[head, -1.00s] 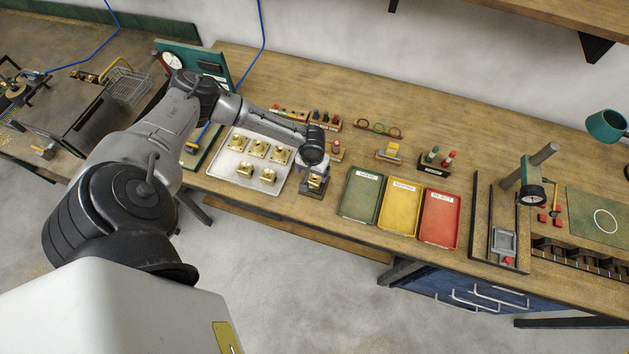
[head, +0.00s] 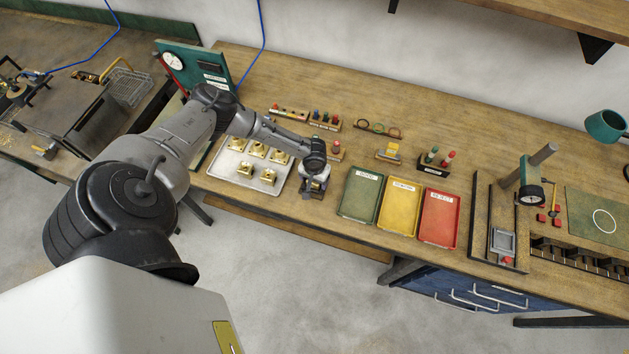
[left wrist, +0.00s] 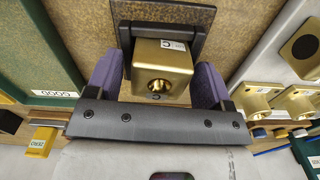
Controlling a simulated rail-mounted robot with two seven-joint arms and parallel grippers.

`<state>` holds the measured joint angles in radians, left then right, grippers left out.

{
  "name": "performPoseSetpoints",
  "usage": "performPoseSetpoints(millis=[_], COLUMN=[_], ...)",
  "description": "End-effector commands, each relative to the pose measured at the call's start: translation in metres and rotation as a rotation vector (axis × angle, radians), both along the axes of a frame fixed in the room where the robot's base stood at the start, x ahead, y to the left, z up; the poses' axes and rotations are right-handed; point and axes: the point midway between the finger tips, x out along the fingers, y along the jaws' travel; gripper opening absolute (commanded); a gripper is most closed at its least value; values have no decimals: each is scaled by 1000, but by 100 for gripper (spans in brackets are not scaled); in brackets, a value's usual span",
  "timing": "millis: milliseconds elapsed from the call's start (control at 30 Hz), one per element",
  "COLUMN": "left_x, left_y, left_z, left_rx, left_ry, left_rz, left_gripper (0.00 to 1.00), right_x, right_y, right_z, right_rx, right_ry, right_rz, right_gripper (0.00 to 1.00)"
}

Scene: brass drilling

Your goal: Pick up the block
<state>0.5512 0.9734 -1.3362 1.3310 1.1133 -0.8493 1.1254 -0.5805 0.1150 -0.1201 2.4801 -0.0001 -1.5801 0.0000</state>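A brass block (left wrist: 163,70) with a small white label sits in a dark square holder (left wrist: 172,32), which in the head view (head: 311,193) stands on the bench right of the white tray. My left gripper (head: 313,184) is over it, pointing down. In the left wrist view the purple fingers of this gripper (left wrist: 157,85) stand on either side of the block. A narrow gap shows at the left finger; contact at the right finger is unclear. In the head view the gripper mostly covers the block. My right gripper is in neither view.
A white tray (head: 225,178) with several brass blocks lies just left of the holder. Green (head: 360,195), yellow (head: 399,208) and red (head: 439,220) trays lie to the right. Small racks (head: 325,121) stand behind. A press-like stand (head: 502,225) is farther right.

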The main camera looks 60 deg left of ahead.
Motion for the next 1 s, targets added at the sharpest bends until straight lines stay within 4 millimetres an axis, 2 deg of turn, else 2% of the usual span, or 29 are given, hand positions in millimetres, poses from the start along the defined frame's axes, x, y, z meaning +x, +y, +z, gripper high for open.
performPoseSetpoints(millis=[67,667,1000], left_x=[0,0,1], left_y=[0,0,0], left_z=[0,0,4], left_rx=[0,0,-1], left_ry=[0,0,-2], left_rz=[0,0,0], left_gripper=[67,9,8], right_x=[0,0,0], right_y=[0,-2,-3], right_z=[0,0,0], right_rx=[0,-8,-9], right_ry=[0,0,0], right_rz=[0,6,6], right_gripper=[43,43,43])
